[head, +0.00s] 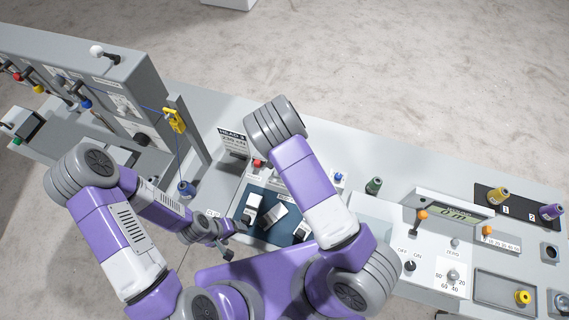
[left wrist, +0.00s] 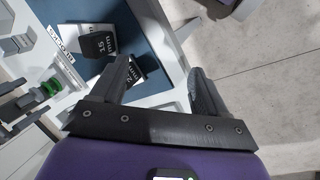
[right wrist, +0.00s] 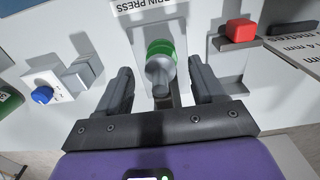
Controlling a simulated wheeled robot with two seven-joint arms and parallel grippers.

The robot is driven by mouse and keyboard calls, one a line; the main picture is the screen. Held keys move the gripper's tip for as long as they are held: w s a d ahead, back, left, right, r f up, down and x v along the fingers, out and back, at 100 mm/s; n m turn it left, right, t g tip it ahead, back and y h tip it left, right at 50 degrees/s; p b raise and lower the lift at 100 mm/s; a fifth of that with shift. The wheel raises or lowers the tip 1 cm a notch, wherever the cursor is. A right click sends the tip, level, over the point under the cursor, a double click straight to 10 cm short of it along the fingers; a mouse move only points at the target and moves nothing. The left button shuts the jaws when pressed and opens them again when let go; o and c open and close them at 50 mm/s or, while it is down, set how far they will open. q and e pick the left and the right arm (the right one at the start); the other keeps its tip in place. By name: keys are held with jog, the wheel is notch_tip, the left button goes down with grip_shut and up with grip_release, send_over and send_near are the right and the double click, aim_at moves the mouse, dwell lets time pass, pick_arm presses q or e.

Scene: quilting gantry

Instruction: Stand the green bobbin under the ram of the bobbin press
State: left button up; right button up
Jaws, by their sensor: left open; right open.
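The green bobbin (right wrist: 160,49) is at the bobbin press (right wrist: 151,30) in the right wrist view, with a grey round part (right wrist: 158,72) overlapping it. I cannot tell whether it sits squarely under the ram. My right gripper (right wrist: 160,78) is open, one finger on each side of the bobbin with gaps. The bobbin also shows in the left wrist view (left wrist: 51,87). In the head view my right arm hides the press and right gripper. My left gripper (head: 228,254) is open and empty beside the blue tray; it also shows in the left wrist view (left wrist: 160,80).
A red block (right wrist: 241,30) and blue knob (right wrist: 42,95) flank the press. A green cone (head: 373,185) stands right of my right arm. A yellow clip (head: 174,120) hangs left.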

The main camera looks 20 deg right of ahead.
notch_tip(320, 180, up, 8)
jog(key=shift+r, duration=0.25)
dwell(0.5)
